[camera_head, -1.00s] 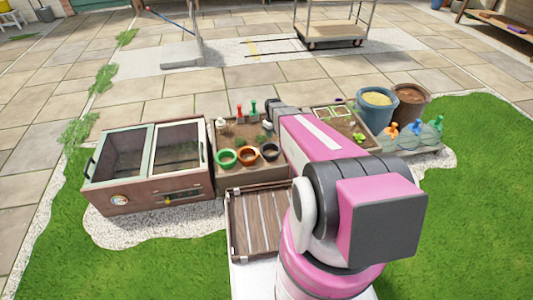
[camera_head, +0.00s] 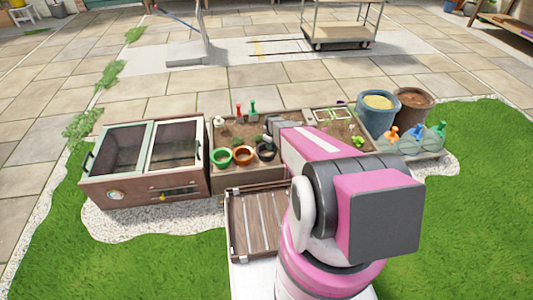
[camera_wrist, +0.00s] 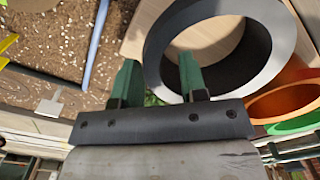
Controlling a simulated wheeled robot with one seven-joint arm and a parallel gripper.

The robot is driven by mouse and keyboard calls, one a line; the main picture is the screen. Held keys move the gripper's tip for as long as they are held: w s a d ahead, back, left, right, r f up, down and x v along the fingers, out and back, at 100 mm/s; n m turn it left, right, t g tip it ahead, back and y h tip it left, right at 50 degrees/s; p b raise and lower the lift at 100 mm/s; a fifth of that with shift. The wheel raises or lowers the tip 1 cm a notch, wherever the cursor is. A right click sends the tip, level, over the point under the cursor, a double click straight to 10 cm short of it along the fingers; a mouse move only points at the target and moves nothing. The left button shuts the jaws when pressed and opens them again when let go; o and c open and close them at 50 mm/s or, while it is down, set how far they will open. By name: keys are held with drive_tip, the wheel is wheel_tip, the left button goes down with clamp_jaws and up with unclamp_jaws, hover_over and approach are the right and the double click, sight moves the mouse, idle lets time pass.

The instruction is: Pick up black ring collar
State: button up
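The black ring collar (camera_head: 265,151) stands at the right end of a row of three rings on the wooden bed, beside the orange ring (camera_head: 243,154). In the wrist view the black ring (camera_wrist: 255,72) is large and close, its opening facing the camera. My gripper (camera_wrist: 158,72) is open, with two green fingers. The left finger is outside the ring, and the right finger overlaps its inner edge, so the near wall appears between them. I cannot tell whether either finger touches. In the head view my arm hides most of the gripper.
The green ring (camera_head: 221,156) lies left of the orange one. Red and green upright tools stand behind them. A glazed wooden box (camera_head: 147,165) is at left, a slatted tray (camera_head: 257,222) in front. Two buckets (camera_head: 376,110) and several bottles stand at right.

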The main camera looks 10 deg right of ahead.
wheel_tip(320, 180, down, 3)
drive_tip(key=shift+r, duration=0.15)
clamp_jaws()
drive_tip(key=shift+r, duration=0.15)
